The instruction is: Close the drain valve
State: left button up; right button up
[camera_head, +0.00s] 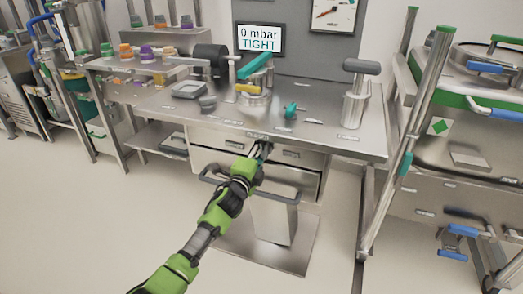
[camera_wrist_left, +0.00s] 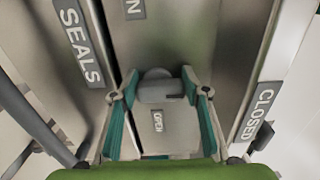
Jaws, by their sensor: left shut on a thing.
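My left gripper (camera_head: 262,155) reaches in from the lower left to the front edge of the steel bench, between drawer fronts. In the left wrist view its two teal-lined fingers (camera_wrist_left: 160,108) are closed around a small grey handle (camera_wrist_left: 155,86), which looks like the drain valve. My right gripper is not in view.
The bench top (camera_head: 220,118) holds a teal-handled fitting (camera_head: 255,72), a small teal part (camera_head: 290,110) and a grey-handled cylinder (camera_head: 355,95). A screen (camera_head: 259,39) reads 0 mbar TIGHT. A SEALS label (camera_wrist_left: 78,42) is at left.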

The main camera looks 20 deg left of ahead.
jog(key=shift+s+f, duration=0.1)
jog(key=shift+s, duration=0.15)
pick_arm(q)
jog(key=o, duration=1.1)
jog(key=shift+a, duration=0.1)
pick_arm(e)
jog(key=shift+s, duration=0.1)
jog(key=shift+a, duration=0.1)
pick_arm(q)
jog(key=shift+s, duration=0.1)
jog(key=s, duration=1.2)
jog(key=shift+a, duration=0.2)
jog(key=shift+w, duration=0.1)
